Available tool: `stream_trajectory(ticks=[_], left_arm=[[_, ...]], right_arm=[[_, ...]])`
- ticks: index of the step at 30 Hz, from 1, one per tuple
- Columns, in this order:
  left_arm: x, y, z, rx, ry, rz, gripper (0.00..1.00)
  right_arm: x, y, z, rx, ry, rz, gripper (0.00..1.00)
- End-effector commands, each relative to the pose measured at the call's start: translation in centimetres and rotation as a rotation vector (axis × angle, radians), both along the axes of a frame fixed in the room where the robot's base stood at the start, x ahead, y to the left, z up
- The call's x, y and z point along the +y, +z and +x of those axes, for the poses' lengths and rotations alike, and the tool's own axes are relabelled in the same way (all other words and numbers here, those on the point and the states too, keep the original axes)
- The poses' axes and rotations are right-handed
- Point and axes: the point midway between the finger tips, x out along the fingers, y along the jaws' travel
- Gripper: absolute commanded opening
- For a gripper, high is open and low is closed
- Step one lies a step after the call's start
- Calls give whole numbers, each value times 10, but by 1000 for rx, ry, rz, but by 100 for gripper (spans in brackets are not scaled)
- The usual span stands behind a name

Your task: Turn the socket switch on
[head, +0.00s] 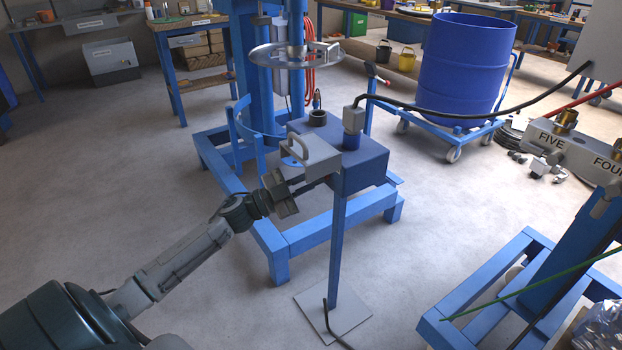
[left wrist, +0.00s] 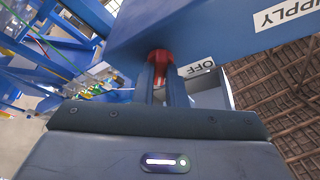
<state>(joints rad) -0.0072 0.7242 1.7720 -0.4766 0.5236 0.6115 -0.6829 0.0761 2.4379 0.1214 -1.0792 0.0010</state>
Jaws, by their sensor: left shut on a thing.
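The blue socket box (head: 368,168) stands on a blue post above a square floor plate. A grey plug (head: 353,119) with a black cable sits upright on its top, and a grey part with a handle (head: 308,156) is at its left side. My left gripper (head: 312,186) reaches the box's lower left side. In the left wrist view, my left gripper (left wrist: 163,82) is shut on a red switch (left wrist: 160,58) on the box (left wrist: 205,28). An OFF label (left wrist: 199,68) shows beside it, and a SUPPLY label is on the box. The head view hides the switch. My right gripper is not in view.
A blue mixer frame (head: 272,238) stands close behind the box. A blue drum (head: 464,66) on a trolley is at the back right. A blue stand (head: 480,300) is at the lower right. The floor at the left is clear.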

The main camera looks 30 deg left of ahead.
Motion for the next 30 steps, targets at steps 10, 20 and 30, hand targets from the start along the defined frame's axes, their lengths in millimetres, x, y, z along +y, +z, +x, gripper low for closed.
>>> stream_trajectory(ticks=[10,20,30], left_arm=[[0,1,1,-17,2,36,0],[0,1,0,-17,2,36,23],[0,0,0,-15,0,35,33]], right_arm=[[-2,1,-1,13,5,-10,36],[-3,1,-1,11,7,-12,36],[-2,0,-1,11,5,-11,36]])
